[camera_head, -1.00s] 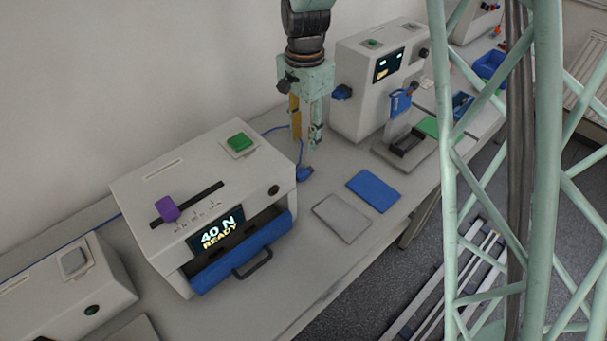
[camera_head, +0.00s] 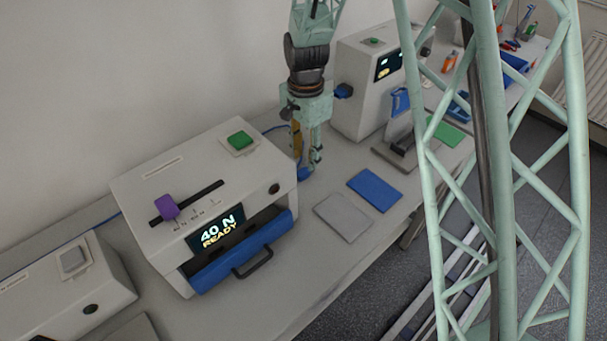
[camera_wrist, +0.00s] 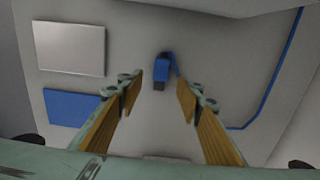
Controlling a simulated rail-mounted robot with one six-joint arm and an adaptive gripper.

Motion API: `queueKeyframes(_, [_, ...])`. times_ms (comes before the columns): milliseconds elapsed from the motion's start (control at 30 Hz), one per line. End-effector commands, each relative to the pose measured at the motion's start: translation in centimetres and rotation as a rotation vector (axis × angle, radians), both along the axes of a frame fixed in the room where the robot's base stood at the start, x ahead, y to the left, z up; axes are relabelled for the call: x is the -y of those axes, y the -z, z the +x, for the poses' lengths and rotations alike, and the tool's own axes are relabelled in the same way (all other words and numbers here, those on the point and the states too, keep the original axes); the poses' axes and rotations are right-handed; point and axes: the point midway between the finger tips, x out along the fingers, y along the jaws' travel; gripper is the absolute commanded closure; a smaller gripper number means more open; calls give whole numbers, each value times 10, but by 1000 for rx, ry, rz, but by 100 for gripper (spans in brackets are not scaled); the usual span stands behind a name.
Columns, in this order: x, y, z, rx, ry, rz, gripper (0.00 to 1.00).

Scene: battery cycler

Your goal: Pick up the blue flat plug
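In the head view the plug (camera_head: 304,173) is partly hidden behind my gripper's lower end. My gripper (camera_wrist: 160,88) is open, with its two fingers apart on either side of the plug's line in the wrist view. In the head view my gripper (camera_head: 307,165) points down just above the plug. Nothing is between the fingers that I can see them touching.
A machine (camera_head: 200,180) with a "40 N READY" display and blue drawer (camera_head: 243,253) stands close at the left. Another machine (camera_head: 358,95) stands behind at the right. A grey mat (camera_head: 341,217) and blue mat (camera_head: 374,190) lie flat in front.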

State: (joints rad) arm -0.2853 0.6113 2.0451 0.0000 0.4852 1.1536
Motion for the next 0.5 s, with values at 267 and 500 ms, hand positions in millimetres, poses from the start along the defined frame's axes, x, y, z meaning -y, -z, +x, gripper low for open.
queueKeyframes(267, [0, 4, 0, 0, 0, 0, 67])
queueKeyframes(500, [0, 5, 0, 0, 0, 0, 67])
